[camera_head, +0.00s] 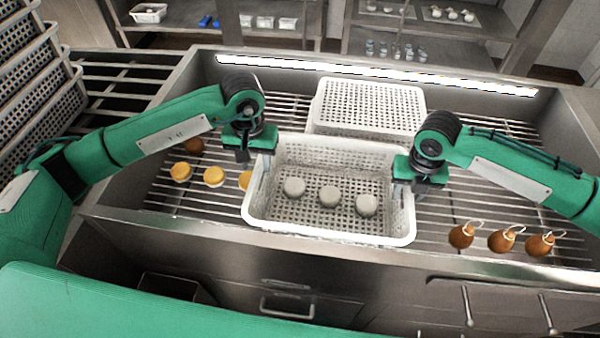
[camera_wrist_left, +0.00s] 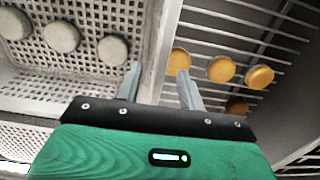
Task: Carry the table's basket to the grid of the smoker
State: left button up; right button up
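A white perforated basket (camera_head: 330,232) holding three pale round pieces (camera_head: 329,196) is over the front middle of the smoker's grid (camera_head: 462,205). I cannot tell whether it rests fully on the bars. My left gripper (camera_head: 255,155) is at its left wall. In the left wrist view its open fingers (camera_wrist_left: 160,85) straddle the basket wall (camera_wrist_left: 163,35), with a gap on the outer side. My right gripper (camera_head: 406,190) is at the right wall; its fingers are partly hidden and their opening is unclear.
Another white perforated basket (camera_head: 368,105) sits just behind. Orange-topped round pieces (camera_head: 213,177) lie left, close to the held basket. Several brown tied pieces (camera_head: 502,240) lie at the right. Stacked trays (camera_head: 30,80) stand far left. The smoker's metal front edge (camera_head: 200,228) runs below.

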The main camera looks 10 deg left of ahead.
jog(key=shift+r, duration=0.15)
pick_arm(q)
notch_tip(320, 180, up, 8)
jog(key=shift+f, duration=0.2)
pick_arm(e)
notch_tip(320, 180, up, 12)
pick_arm(q)
jog(key=shift+r, duration=0.1)
dwell(0.5)
